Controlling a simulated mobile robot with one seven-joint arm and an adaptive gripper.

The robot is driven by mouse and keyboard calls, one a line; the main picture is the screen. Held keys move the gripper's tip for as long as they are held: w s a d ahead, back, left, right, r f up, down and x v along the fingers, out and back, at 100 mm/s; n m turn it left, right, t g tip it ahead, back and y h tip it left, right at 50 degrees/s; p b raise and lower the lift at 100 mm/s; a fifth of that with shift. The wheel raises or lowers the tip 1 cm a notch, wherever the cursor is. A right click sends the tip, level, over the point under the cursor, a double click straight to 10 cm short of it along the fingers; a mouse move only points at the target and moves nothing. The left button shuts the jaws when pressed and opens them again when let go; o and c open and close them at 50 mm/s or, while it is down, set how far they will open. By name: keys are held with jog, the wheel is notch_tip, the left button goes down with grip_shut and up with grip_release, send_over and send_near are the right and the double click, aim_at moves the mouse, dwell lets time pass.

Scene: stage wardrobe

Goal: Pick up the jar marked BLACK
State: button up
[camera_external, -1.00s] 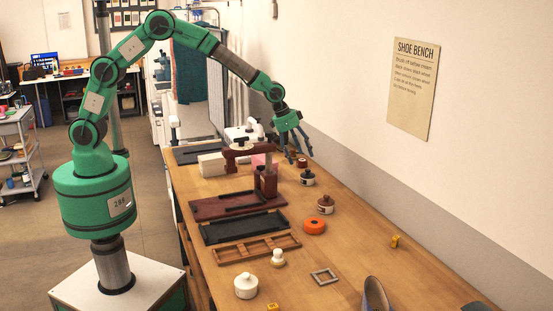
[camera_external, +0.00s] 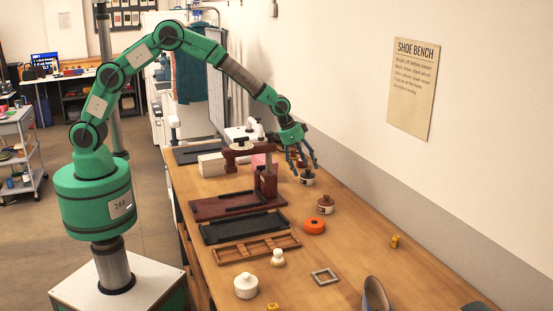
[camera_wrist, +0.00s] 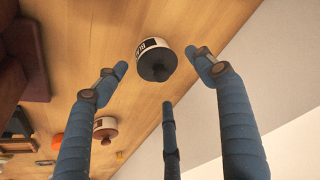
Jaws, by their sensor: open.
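A white jar with a dark lid (camera_external: 307,180) stands upright on the bench near the wall. In the wrist view this jar (camera_wrist: 149,46) shows a dark label band with light letters, partly turned away; I cannot read the whole word. My gripper (camera_external: 303,164) is above it, its blue fingers pointing down. In the wrist view my gripper (camera_wrist: 161,72) is open and empty, with the three fingers spread around the dark lid and apart from it. A similar jar with a brown lid (camera_external: 326,205) stands nearer the camera; it also shows in the wrist view (camera_wrist: 105,130).
A dark red stand (camera_external: 267,181) is close on the left of my gripper. The wall is on the right.

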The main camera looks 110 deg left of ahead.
aim_at(307, 170)
jog(key=shift+b+x, duration=0.4)
jog(key=shift+x, duration=1.65)
jog(key=shift+s, duration=0.1)
jog(key=c, duration=1.5)
jog(key=shift+r, duration=0.2)
notch_tip(307, 170, up, 10)
jog(key=shift+f+p, duration=0.15)
jog(key=shift+p, duration=0.8)
